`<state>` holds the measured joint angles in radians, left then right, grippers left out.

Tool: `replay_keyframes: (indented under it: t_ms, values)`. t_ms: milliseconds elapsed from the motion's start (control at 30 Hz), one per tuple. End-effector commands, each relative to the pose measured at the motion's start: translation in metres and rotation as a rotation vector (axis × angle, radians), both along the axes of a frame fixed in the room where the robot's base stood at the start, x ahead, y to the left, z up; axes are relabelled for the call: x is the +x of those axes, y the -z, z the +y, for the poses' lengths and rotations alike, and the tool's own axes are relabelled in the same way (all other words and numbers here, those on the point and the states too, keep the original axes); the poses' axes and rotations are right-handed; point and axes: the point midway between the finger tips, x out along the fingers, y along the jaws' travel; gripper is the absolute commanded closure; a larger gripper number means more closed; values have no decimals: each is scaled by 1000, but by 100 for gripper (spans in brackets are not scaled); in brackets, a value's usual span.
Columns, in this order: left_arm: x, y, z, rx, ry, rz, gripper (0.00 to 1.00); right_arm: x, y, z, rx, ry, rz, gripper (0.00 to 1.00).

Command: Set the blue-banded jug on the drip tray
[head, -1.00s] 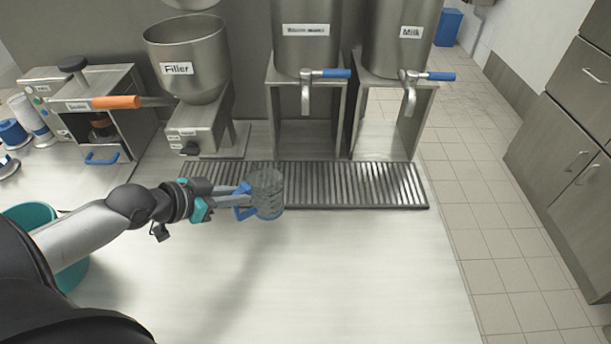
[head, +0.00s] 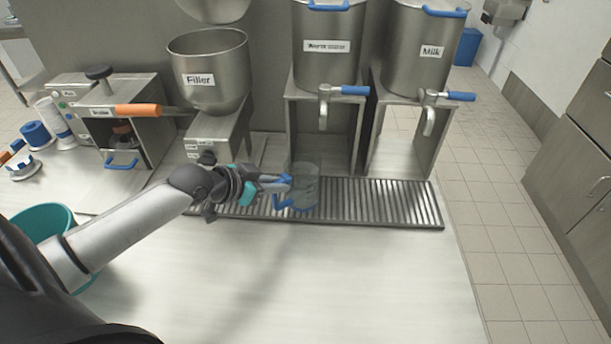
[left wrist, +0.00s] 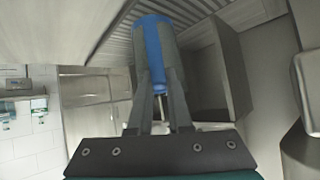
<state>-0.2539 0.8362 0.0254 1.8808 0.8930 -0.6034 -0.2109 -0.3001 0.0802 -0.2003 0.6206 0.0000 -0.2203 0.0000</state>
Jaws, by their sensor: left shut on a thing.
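My left gripper (head: 284,186) is shut on the jug's blue handle, which also shows between the fingers in the left wrist view (left wrist: 155,55). The jug looks upright. The drip tray (head: 390,205) is a dark ribbed strip along the worktop. The jug overlaps the tray in the head view; I cannot tell whether its base touches it. My right gripper is not in view.
The water dispenser (head: 326,60) and milk dispenser (head: 418,65) stand behind the tray, with taps overhanging forward. The filler (head: 208,75) and a machine with an orange handle (head: 138,110) are to the left. A teal bin (head: 45,222) is at left. The front worktop is clear.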

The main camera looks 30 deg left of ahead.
Motion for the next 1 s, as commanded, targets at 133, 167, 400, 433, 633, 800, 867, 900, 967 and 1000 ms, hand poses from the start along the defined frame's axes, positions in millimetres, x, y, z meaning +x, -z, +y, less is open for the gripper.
replay_keyframes:
  t_ms: [133, 167, 400, 433, 633, 800, 867, 900, 967, 1000]
  values:
    - [22, -2, -6, -2, 1, -6, 100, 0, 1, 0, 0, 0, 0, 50]
    - [26, -2, -7, -2, 0, -7, 100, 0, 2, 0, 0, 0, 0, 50]
    - [61, -2, -17, -2, 1, -6, 100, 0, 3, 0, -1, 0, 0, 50]
    - [65, -2, -19, -1, 1, -6, 100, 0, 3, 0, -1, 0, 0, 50]
    - [84, -1, -24, -2, 1, -3, 100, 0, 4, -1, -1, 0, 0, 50]
    - [87, 4, -25, 0, 2, 0, 100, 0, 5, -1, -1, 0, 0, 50]
    - [87, 12, -25, -1, 1, 3, 100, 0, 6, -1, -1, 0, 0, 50]
    - [87, 17, -25, -1, 0, 1, 100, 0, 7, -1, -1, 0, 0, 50]
    - [87, 27, -25, -1, -1, 3, 100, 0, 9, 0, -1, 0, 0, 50]
    - [87, 32, -25, 0, -1, 1, 100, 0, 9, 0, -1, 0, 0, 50]
